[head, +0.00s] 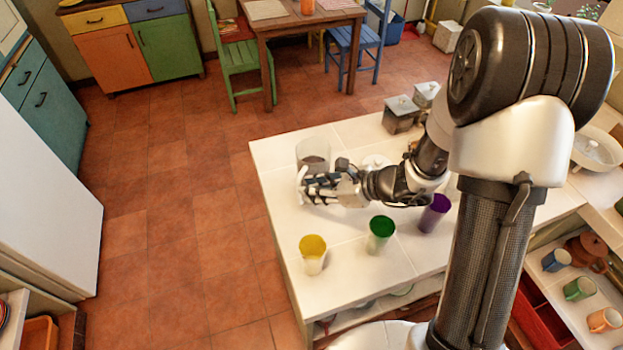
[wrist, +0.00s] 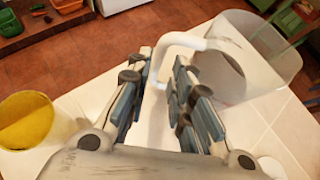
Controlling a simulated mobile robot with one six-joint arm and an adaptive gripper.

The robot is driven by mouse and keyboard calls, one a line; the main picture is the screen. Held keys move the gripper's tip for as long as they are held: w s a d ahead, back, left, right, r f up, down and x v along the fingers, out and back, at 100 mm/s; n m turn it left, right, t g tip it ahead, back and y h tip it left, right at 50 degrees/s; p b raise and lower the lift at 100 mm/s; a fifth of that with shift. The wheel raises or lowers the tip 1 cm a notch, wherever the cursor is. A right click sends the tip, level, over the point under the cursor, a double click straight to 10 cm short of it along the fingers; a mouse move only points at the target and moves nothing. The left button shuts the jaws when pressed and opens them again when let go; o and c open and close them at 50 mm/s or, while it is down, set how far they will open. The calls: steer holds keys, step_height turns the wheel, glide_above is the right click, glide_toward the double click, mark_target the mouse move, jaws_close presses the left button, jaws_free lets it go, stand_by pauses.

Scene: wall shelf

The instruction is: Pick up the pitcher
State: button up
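The pitcher (head: 313,152) is a clear, greyish vessel with a white handle, standing near the left end of the white counter. In the wrist view the pitcher (wrist: 232,65) fills the upper right, and its handle (wrist: 183,40) reaches left toward my fingers. My gripper (head: 312,188) is at the handle side of the pitcher, low over the counter. In the wrist view my gripper (wrist: 162,68) has its fingers apart, with part of the handle in the gap between them. In the head view my gripper hides part of the pitcher's lower side.
On the counter (head: 350,255) stand a yellow cup (head: 313,262), a green cup (head: 379,240) and a purple cup (head: 435,213). Grey canisters (head: 400,117) stand toward the back. The tiled floor left of the counter is clear.

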mark_target(299, 202)
steer(key=x, duration=0.2)
steer(key=b+x, duration=0.1)
steer(key=x, duration=0.2)
steer(key=shift+s+a+f, duration=0.1)
steer(key=shift+a+f, duration=0.1)
steer(key=shift+f, duration=0.1)
jaws_close()
steer(key=shift+r, duration=0.1)
stand_by(0.5)
